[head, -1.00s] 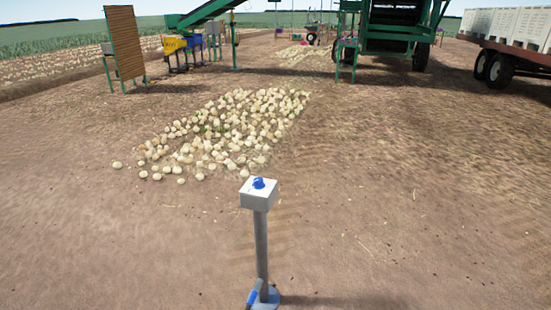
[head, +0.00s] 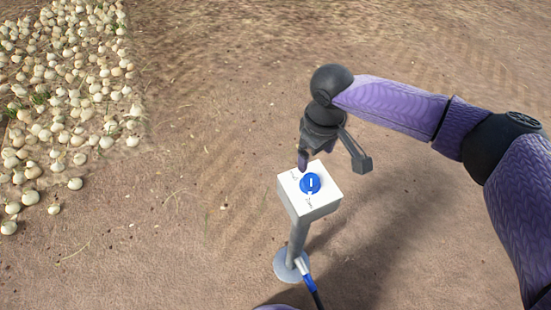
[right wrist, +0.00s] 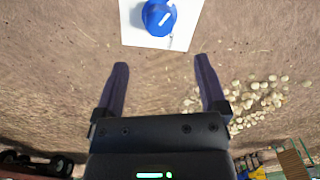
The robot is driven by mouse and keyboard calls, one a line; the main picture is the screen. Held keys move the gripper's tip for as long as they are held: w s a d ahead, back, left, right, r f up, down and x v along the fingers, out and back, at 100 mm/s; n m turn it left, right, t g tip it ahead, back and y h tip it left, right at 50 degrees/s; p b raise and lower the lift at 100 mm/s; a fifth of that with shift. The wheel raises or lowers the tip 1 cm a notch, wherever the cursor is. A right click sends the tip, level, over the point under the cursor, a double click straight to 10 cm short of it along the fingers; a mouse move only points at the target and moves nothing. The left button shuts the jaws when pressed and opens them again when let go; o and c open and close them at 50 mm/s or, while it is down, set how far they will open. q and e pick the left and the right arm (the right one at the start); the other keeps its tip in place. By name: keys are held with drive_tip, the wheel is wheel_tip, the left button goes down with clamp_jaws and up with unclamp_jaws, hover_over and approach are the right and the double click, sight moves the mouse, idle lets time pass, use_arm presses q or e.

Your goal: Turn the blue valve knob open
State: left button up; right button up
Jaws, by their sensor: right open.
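The blue valve knob (head: 310,183), with a white mark across it, sits on top of a white box (head: 322,207) on a grey post. Small dark lettering beside it is too small to read surely. My right gripper (head: 333,164) is open above and behind the box; one finger overlaps the box's far edge in the head view, the other is to its right. In the right wrist view the knob (right wrist: 158,17) lies beyond and between the two spread fingertips (right wrist: 162,64), with nothing between them. My left gripper is out of view.
The post stands on a round base (head: 289,265) with a blue and black hose or handle at its foot. Onions (head: 75,90) lie on the soil at the left. Open soil surrounds the post. Machinery shows upside down low in the right wrist view.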

sight(312, 179)
drive_tip(key=shift+w+a, duration=0.1)
drive_tip(key=shift+a, duration=0.1)
drive_tip(key=f+b, duration=0.1)
drive_tip(key=f, duration=0.1)
drive_tip(key=f+b, duration=0.1)
drive_tip(key=f, duration=0.1)
drive_tip(key=f+b, duration=0.1)
drive_tip(key=f, duration=0.1)
drive_tip(key=shift+d, duration=0.3)
wheel_tip(312, 179, down, 4)
drive_tip(key=shift+r+b, duration=0.15)
drive_tip(key=shift+b, duration=0.6)
drive_tip(key=shift+a, duration=0.1)
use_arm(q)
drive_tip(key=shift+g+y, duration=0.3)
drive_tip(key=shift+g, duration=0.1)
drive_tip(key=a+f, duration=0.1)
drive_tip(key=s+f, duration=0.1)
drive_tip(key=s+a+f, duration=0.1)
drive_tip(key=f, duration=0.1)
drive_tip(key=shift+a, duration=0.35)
